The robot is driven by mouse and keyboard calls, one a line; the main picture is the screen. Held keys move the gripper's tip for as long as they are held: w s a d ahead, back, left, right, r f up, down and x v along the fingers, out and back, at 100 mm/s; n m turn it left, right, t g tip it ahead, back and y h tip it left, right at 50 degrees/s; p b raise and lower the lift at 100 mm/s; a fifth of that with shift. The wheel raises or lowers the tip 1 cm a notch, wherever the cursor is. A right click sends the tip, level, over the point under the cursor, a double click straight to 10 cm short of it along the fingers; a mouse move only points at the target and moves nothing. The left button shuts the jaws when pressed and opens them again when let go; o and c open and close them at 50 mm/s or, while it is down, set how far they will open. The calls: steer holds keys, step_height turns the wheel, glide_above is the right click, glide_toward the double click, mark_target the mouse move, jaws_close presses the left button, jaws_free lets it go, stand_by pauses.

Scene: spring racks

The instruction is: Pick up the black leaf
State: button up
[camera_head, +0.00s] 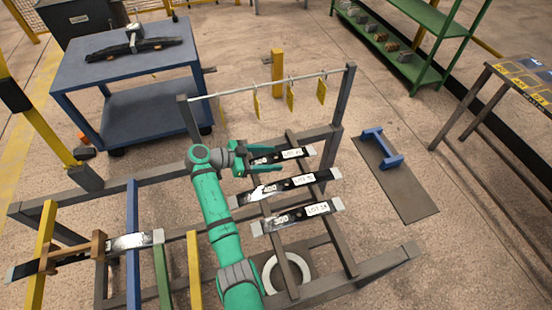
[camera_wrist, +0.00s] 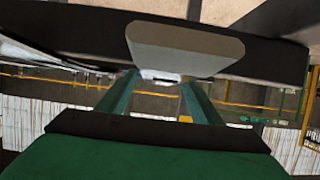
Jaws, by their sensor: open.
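Several dark leaves are in view. In the head view, three with white labels lie across the rack: the top one (camera_head: 290,154), the middle one marked 400 (camera_head: 285,188) and the lower one marked 300 (camera_head: 297,216). A plain black leaf (camera_head: 158,43) lies on the blue cart. My gripper (camera_head: 277,157) is open beside the top leaf, its fingers hiding part of it. In the wrist view, a dark bar (camera_wrist: 60,52) with a grey end block (camera_wrist: 185,48) crosses just beyond my open fingers (camera_wrist: 160,95). I cannot tell whether they touch.
The blue cart (camera_head: 75,75) stands back left. The grey rack frame (camera_head: 385,263) surrounds the leaves, with yellow tags (camera_head: 290,97) hanging from a rod behind. Another leaf (camera_head: 128,241) lies at left beside coloured bars. A blue stand (camera_head: 381,147) is on the right floor.

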steer(key=shift+w+d+f, duration=0.25)
steer(key=shift+d, duration=0.35)
jaws_close()
steer(key=shift+r, duration=0.1)
